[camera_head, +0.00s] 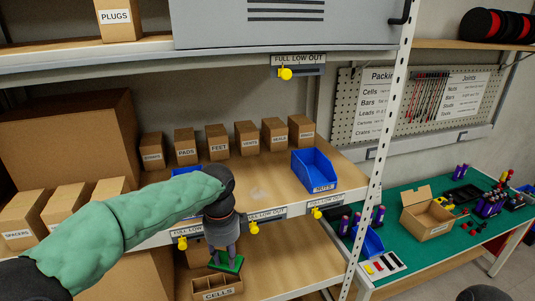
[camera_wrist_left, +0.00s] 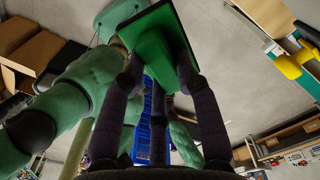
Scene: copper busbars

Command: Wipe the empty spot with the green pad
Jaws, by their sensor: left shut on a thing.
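My left gripper (camera_head: 224,252) points down in front of the shelf unit, shut on the green pad (camera_head: 228,264). The pad is below the middle shelf's front edge, above the box labelled CELLS. In the left wrist view the green pad (camera_wrist_left: 160,40) sits between the dark fingers. The empty spot (camera_head: 260,192) is a bare patch of the middle shelf with a faint pale mark, left of the blue NUTS bin (camera_head: 315,171). The pad is apart from it. Another blue bin (camera_head: 187,170) is mostly hidden behind my left arm. My right gripper is not in view.
Several small labelled cartons (camera_head: 218,141) line the back of the middle shelf. The CELLS box (camera_head: 216,288) stands on the lower shelf. A rack upright (camera_head: 377,150) separates the shelf from the green workbench (camera_head: 395,205).

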